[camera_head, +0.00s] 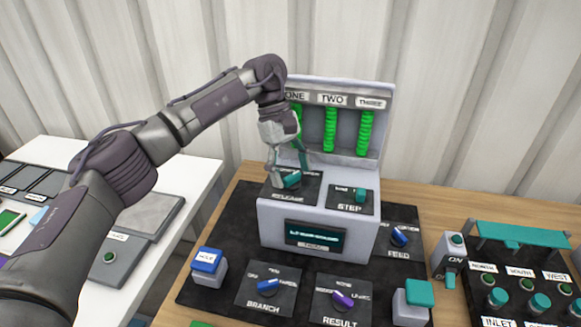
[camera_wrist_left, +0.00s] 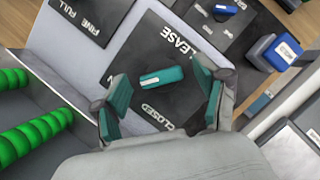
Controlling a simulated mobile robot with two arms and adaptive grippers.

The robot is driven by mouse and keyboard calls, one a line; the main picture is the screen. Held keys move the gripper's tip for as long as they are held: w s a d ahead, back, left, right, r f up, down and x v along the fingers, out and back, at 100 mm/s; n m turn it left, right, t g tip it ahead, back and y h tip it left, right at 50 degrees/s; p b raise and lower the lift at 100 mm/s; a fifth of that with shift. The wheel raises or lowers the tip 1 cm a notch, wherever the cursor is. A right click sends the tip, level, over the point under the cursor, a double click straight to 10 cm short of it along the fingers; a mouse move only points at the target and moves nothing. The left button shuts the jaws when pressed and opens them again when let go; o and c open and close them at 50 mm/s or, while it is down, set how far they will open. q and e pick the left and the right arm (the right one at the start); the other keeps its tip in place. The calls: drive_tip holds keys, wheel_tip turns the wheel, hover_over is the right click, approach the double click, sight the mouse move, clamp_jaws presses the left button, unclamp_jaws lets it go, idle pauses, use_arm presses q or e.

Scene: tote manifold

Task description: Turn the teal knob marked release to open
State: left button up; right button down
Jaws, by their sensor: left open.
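The teal release knob (camera_head: 291,180) is a small bar on a black plate, on the left of the grey console's step. In the left wrist view the knob (camera_wrist_left: 162,77) lies crosswise between the fingers, with a gap on both sides. The plate (camera_wrist_left: 150,40) reads "LEASE" and "CLOSED"; the rest of its lettering is hidden or unclear. My left gripper (camera_head: 288,175) points down over the knob and is open. Its two teal-padded fingers also show in the left wrist view (camera_wrist_left: 162,85). My right gripper is not in view.
A teal STEP knob (camera_head: 360,195) sits right of the release plate. Green columns (camera_head: 330,130) stand behind on the console's upright back. Blue BRANCH (camera_head: 268,283) and purple RESULT (camera_head: 343,298) knobs are in front. A switch panel (camera_head: 520,290) stands at right.

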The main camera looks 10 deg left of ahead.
use_arm(q)
drive_tip(key=v, duration=1.2)
